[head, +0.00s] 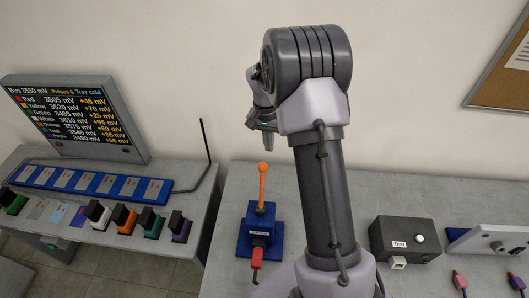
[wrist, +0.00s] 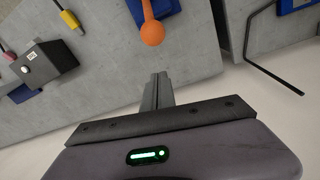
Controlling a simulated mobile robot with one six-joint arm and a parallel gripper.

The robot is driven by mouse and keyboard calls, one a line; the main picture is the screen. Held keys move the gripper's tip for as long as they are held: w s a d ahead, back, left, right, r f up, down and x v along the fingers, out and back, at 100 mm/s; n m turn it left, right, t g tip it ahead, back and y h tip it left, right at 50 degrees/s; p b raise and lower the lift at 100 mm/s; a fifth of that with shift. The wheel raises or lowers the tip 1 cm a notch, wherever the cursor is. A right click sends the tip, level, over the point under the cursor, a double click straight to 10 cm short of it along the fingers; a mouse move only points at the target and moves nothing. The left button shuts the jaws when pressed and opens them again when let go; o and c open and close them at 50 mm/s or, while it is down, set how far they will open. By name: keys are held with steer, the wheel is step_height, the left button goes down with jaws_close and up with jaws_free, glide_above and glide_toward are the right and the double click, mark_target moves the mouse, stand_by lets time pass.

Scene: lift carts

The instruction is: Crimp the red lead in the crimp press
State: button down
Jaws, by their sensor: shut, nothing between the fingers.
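The crimp press (head: 259,242) is a blue block with an upright orange lever (head: 263,185) topped by an orange ball, on the grey bench in the head view. The red lead (head: 257,260) is at the front of the press; its red end meets the press face, but how deep it sits I cannot tell. In the wrist view the orange ball (wrist: 151,33) and part of the blue press (wrist: 157,7) show at the top. My gripper (head: 268,143) is shut and empty, above and behind the lever, apart from it. Its closed fingers also show in the wrist view (wrist: 158,92).
A dark box labelled Test (head: 391,247) stands to the right, with a pink lead (head: 459,281) and a purple lead (head: 516,284) beyond it. On the left bench are a readout board (head: 75,118), a blue tray (head: 45,181) and several coloured blocks.

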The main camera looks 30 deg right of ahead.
steer(key=s+a+f, duration=0.1)
steer(key=s+a+f+p, duration=0.1)
steer(key=f, duration=0.1)
steer(key=shift+a, duration=0.25)
stand_by(0.4)
steer(key=shift+b, duration=0.4)
